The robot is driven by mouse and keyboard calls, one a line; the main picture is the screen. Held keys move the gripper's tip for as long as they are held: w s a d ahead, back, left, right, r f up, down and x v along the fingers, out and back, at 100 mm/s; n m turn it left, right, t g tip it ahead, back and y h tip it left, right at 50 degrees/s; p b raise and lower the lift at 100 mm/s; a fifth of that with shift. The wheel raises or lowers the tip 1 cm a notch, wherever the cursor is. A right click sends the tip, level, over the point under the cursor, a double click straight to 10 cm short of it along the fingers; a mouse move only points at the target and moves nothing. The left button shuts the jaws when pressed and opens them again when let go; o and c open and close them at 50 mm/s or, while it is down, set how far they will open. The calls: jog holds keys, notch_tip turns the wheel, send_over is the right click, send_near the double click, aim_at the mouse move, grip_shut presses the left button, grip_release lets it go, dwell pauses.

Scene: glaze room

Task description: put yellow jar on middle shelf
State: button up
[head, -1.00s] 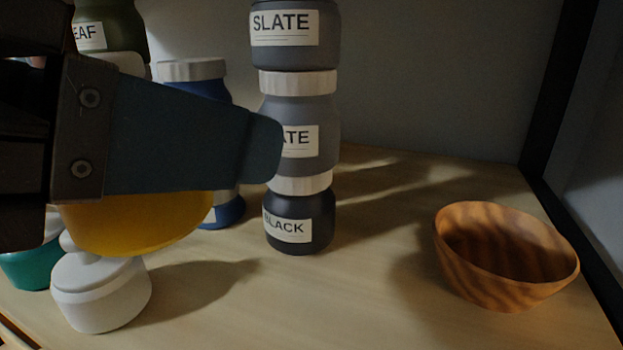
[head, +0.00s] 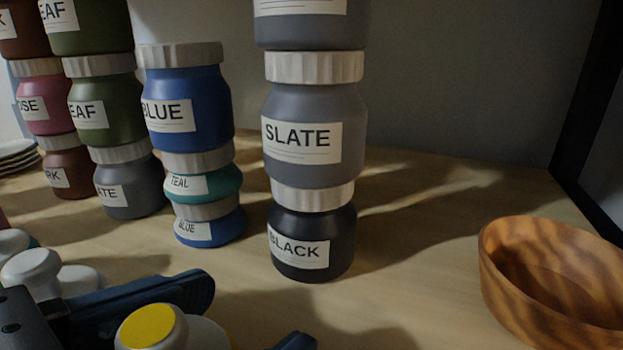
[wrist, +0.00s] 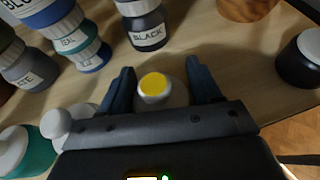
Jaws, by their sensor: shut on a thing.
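The yellow jar (head: 152,327) is at the bottom left of the head view, with a pale lid topped by a yellow disc. Its body is mostly hidden below the lid and the picture's edge. In the wrist view the jar (wrist: 154,86) sits between the two dark blue fingers. My gripper (head: 252,310) is shut on it; it also shows in the wrist view (wrist: 159,80). The jar's lid looks upright. I cannot tell whether its base touches the wooden shelf board (head: 430,235) below, nor which shelf level this is.
A stack of slate jars (head: 302,130) on a black jar (head: 312,243) stands just beyond my gripper. Blue and teal jars (head: 187,110) are stacked left of it. White-knobbed jars (head: 32,268) crowd the left. A wooden bowl (head: 550,290) is at right, with clear board between.

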jog(key=o, duration=1.4)
jog(key=shift+c, duration=0.2)
jog(key=shift+r, duration=0.1)
jog(key=b+v, duration=0.4)
jog(key=v, duration=0.8)
jog(key=shift+d+r, duration=0.1)
jog(key=shift+d, duration=0.05)
jog(key=shift+s, duration=0.1)
